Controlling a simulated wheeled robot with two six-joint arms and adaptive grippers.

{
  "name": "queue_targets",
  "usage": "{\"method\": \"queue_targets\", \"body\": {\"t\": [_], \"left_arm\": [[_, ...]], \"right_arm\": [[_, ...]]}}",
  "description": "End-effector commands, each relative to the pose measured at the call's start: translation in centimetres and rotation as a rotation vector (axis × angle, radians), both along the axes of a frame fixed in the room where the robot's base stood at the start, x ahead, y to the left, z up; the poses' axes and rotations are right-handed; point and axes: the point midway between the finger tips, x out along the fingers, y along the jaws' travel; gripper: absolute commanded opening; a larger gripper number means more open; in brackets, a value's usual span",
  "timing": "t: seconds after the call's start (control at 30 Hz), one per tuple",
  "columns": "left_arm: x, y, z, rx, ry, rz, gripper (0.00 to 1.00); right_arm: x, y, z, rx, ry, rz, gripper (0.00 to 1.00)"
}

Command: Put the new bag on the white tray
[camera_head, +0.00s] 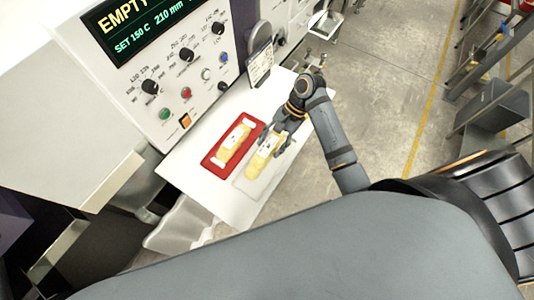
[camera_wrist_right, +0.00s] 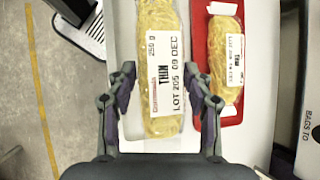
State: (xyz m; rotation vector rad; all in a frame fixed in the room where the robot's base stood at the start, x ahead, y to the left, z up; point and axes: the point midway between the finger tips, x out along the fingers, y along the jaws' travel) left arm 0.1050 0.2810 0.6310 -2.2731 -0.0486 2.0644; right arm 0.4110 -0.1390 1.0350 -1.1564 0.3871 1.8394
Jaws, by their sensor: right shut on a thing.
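The held bag (camera_head: 261,161) is a clear bag of yellow pasta with a white label. In the right wrist view this bag (camera_wrist_right: 158,120) reads "250 g", "THIN" and "LOT 205 09 DEC". My right gripper (camera_head: 277,141) is shut on it, one finger on each long side. The bag is over the white tray (camera_head: 246,184); I cannot tell whether it rests on the tray or hangs slightly above. A similar bag (camera_head: 234,142) lies on the red tray (camera_head: 215,163) just left of it. My left gripper is not in view.
The trays are on a white table (camera_head: 186,170). A control panel (camera_head: 175,70) with knobs and an "EMPTY" display stands behind them. A small upright sign (camera_head: 260,67) is at the table's far end. Open concrete floor lies to the right.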

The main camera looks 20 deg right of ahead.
Motion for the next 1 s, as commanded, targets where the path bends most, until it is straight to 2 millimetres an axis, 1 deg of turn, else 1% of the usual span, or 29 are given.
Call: {"method": "queue_targets", "body": {"t": [0.03, 0.13, 0.27, 0.33, 0.37, 0.43, 0.53, 0.6, 0.8, 0.83, 0.97, 1.0], "left_arm": [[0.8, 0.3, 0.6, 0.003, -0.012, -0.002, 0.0], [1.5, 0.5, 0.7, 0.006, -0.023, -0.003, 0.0], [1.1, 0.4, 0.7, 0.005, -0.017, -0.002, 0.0], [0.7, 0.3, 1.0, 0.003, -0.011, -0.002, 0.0], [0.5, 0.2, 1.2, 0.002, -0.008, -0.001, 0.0], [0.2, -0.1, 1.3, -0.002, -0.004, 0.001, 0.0], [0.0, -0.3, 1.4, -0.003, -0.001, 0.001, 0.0], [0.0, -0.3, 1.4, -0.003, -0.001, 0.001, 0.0], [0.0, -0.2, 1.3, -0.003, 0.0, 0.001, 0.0], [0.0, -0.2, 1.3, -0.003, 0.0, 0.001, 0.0], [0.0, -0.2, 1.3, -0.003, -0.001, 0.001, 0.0], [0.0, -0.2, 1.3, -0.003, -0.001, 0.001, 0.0]], "right_arm": [[-0.4, 0.6, -0.4, 0.003, 0.003, 0.0, 0.1], [-0.6, 1.0, -1.2, 0.002, 0.001, 0.0, 0.1], [-0.7, 1.1, -1.6, -0.001, 0.001, 0.001, 0.1], [-1.0, 1.7, -2.1, 0.002, 0.002, 0.001, 0.1], [-1.2, 1.9, -2.5, 0.002, 0.004, 0.001, 0.1], [-1.1, 1.7, -3.9, 0.0, 0.004, 0.0, 0.1], [-1.0, 1.7, -5.2, 0.0, 0.001, 0.001, 0.1], [-1.0, 1.7, -5.5, -0.001, -0.001, 0.001, 0.1], [-1.0, 1.7, -5.5, -0.001, -0.001, 0.001, 0.1], [-1.0, 1.7, -5.5, -0.001, 0.0, 0.001, 0.54], [-1.0, 1.6, -5.5, -0.001, 0.0, 0.001, 0.72], [-1.0, 1.7, -5.5, -0.001, 0.0, 0.001, 0.74]]}}
